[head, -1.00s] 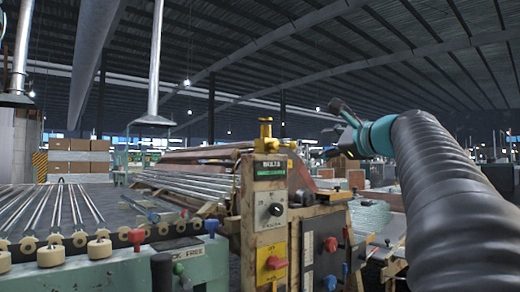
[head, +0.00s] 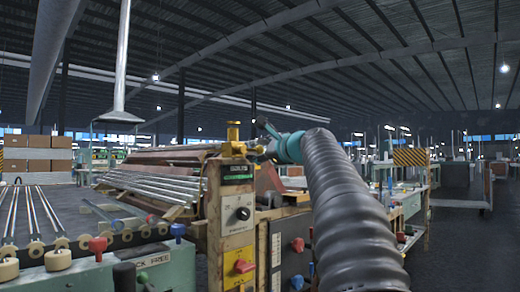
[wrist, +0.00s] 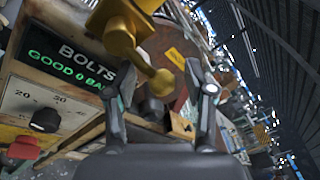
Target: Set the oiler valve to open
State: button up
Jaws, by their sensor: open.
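A brass valve (head: 233,133), which I take for the oiler valve, stands on top of the wooden-sided machine post in the head view. In the wrist view its yellow body (wrist: 120,22) is at the top, and a lever with a rounded brass end (wrist: 163,82) reaches down from it. My gripper (head: 265,128) is just right of the valve in the head view. In the wrist view my gripper (wrist: 160,80) is open, with the lever's end appearing between its fingers. I cannot tell whether they touch it. The valve's base is partly hidden.
Below the valve are a lit green sign (head: 238,173), a dial with a black knob (head: 242,214) and a red handle (head: 243,266). A striped barrier (head: 411,157) stands far right beside open floor.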

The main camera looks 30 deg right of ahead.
jog(key=shift+w, duration=0.1)
grip_shut()
jog(key=shift+r+n, duration=0.1)
jog(key=shift+n, duration=0.2)
jog(key=n, duration=0.1)
jog(key=r+n+b, duration=0.1)
jog(key=n, duration=0.1)
jog(key=shift+a+r+n+t+b, duration=0.1)
jog(key=shift+r+n+t+b, duration=0.1)
jog(key=shift+n+t+b, duration=0.15)
jog(key=n, duration=0.1)
jog(key=r+n+b, duration=0.1)
jog(key=n, duration=0.1)
jog(key=a+n+y, duration=0.1)
jog(key=n, duration=0.1)
jog(key=shift+s+r+t+b, duration=0.25)
jog(key=shift+r+t+b, duration=0.05)
jog(key=shift+t+b, duration=0.05)
jog(key=shift+s+a+r+n+y+b, duration=0.2)
jog(key=shift+a+n+y+b, duration=0.2)
jog(key=shift+n, duration=1.1)
jog(key=shift+s+a+r+n+y+b, duration=0.1)
jog(key=shift+a+r+n+y+b, duration=0.35)
jog(key=shift+n, duration=1)
jog(key=shift+s+a+n+y+b, duration=0.2)
jog(key=shift+a+n+y, duration=0.35)
jog(key=shift+n, duration=0.95)
